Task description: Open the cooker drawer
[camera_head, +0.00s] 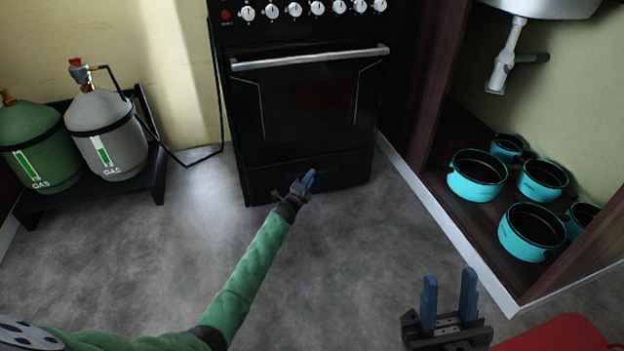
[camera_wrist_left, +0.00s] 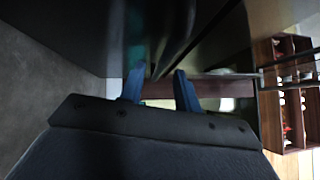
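The black cooker (camera_head: 308,100) stands against the back wall with its oven door shut. Its drawer (camera_head: 340,170) is the low dark panel under the oven door and looks closed. My left gripper (camera_head: 305,181) is at the front of the drawer, near its middle. In the left wrist view its blue fingers (camera_wrist_left: 159,72) are apart, with a dark curved edge of the cooker front close by their tips. I cannot tell whether they touch it. My right gripper (camera_head: 449,292) is open and empty above the floor, away from the cooker.
Two gas bottles, green (camera_head: 38,145) and grey (camera_head: 105,130), stand on a low black stand at the left. At the right, an open cabinet holds several turquoise pots (camera_head: 530,230). A red object (camera_head: 560,334) is at the bottom right. The floor before the cooker is clear.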

